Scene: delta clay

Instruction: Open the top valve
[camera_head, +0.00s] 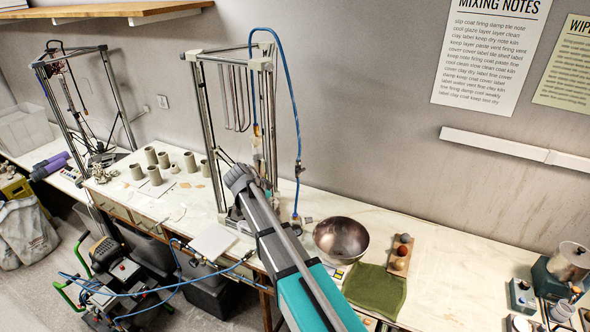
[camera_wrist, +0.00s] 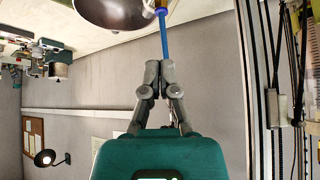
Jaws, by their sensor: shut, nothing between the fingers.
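A blue hose (camera_head: 292,95) arcs over the top of the nearer frame machine (camera_head: 202,100) and hangs down on its right side. A small dark fitting (camera_head: 299,169), perhaps the valve, sits on the hose above the table; its handle position is too small to tell. My gripper (camera_head: 238,174) is in front of the machine, left of this fitting. In the wrist view my gripper (camera_wrist: 158,68) is shut and empty. The blue hose (camera_wrist: 164,38) runs just beyond its fingertips, with a brass-coloured part (camera_wrist: 160,5) at the picture's top edge. Contact with the hose cannot be told.
A metal bowl (camera_head: 341,238), a green cloth (camera_head: 375,290) and a board with several clay balls (camera_head: 400,257) lie to the right. Several clay cups (camera_head: 155,175) stand left. A second frame machine (camera_head: 110,85) stands farther left.

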